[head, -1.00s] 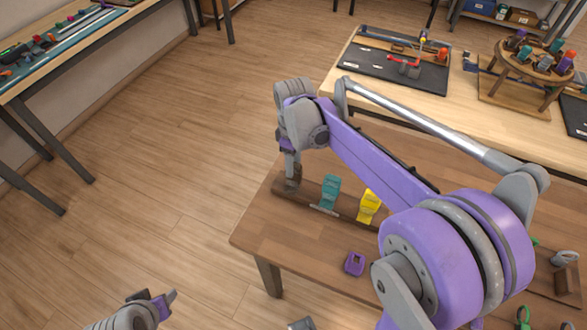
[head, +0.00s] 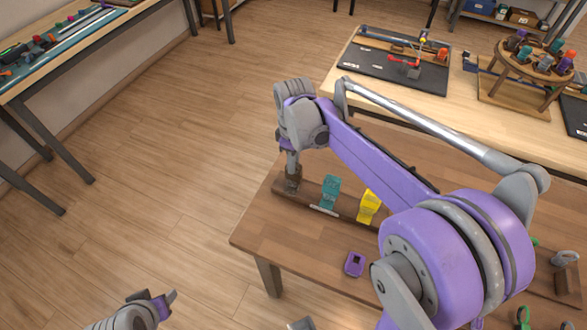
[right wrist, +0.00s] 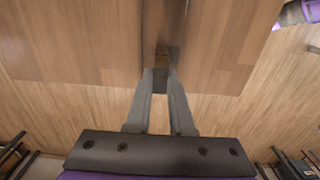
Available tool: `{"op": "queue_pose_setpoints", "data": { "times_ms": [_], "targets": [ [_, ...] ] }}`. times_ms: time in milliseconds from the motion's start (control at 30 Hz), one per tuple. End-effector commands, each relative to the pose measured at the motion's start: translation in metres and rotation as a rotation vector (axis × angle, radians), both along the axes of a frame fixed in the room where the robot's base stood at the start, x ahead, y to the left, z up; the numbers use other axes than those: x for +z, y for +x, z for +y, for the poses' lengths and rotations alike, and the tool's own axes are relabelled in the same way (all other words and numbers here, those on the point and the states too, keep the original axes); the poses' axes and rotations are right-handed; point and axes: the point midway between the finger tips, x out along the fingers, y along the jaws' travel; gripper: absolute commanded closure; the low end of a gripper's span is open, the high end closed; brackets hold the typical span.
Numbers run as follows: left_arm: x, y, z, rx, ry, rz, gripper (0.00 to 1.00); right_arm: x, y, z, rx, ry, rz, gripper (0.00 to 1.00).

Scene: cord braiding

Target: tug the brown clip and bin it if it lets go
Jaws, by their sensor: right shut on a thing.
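My right gripper (head: 292,182) points down at the left end of a dark wooden bar on the brown table. In the right wrist view its fingers (right wrist: 161,74) are close together on the brown clip (right wrist: 162,57), which is small, dark and mostly hidden between the tips. Whether the clip still sits on the bar I cannot tell. A teal clip (head: 330,191) and a yellow clip (head: 368,206) stand along the bar (head: 347,213) to the right. My left gripper (head: 158,302) is at the bottom left over the floor, away from the table; its jaw gap is unclear.
A purple clip (head: 354,264) lies on the brown table (head: 283,232) in front of the bar. My right arm hides much of the table. Behind stands a light table with a black mat (head: 375,65) and a round wooden stand (head: 535,62). Floor is clear at left.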

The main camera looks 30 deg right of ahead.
Motion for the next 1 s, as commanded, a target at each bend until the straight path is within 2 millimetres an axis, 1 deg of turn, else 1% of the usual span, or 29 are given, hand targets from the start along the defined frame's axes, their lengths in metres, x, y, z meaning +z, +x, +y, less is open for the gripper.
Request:
{"op": "queue_pose_setpoints", "data": {
  "times_ms": [600,1000],
  "targets": [
    [-0.001,0.0,0.0,0.0,0.0,0.001,0.5,-0.003,0.0,0.0,0.0,0.001,0.001,1.0],
    [0.01,0.003,0.0,0.0,0.0,-0.005,0.5,0.013,0.0,0.0,0.0,0.0,0.0,1.0]
  ]
}}
